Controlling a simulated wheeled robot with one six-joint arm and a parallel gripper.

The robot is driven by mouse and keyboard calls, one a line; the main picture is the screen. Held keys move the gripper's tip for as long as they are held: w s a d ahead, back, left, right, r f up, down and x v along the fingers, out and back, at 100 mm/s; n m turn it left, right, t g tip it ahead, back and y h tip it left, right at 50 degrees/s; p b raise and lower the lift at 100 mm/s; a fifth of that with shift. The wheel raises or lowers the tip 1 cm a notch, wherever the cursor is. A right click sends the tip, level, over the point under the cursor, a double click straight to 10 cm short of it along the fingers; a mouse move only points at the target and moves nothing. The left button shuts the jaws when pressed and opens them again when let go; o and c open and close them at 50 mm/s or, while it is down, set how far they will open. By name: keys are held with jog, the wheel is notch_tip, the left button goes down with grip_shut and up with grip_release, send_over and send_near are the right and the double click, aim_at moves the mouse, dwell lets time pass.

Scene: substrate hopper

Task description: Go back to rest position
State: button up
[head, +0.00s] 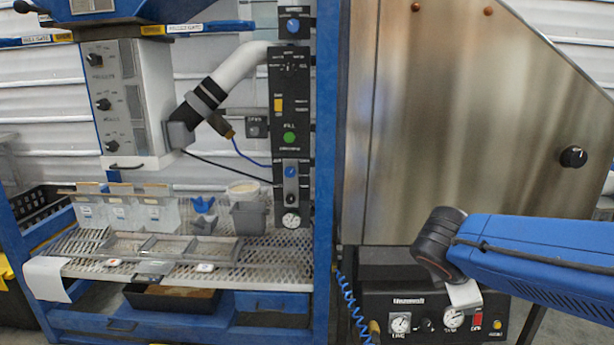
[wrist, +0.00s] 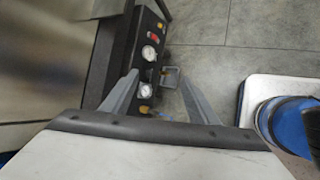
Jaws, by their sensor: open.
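My blue arm comes in from the right in the head view, bent down in front of the black gauge panel (head: 430,312). The fingers of my gripper (wrist: 158,95) show in the wrist view, spread apart with nothing between them. Beyond them, the same black panel (wrist: 147,70) shows with its two round gauges, a red switch and a yellow knob. In the head view the fingertips are not clearly seen, as the arm's end hides them.
A large steel hopper (head: 460,120) with a black knob (head: 573,157) stands behind my arm. To the left, a blue frame (head: 325,170) holds a perforated shelf (head: 270,270) with trays, clear containers and a grey cup (head: 248,218).

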jog(key=s+a+f+m+y, duration=0.1)
jog(key=s+a+m+y, duration=0.1)
jog(key=s+m, duration=0.4)
jog(key=s+a+f+m+y, duration=0.2)
jog(key=s+m+y, duration=0.2)
jog(key=s+m, duration=0.3)
jog(key=m, duration=0.3)
jog(key=shift+m, duration=0.4)
jog(key=shift+s, duration=0.1)
dwell(0.3)
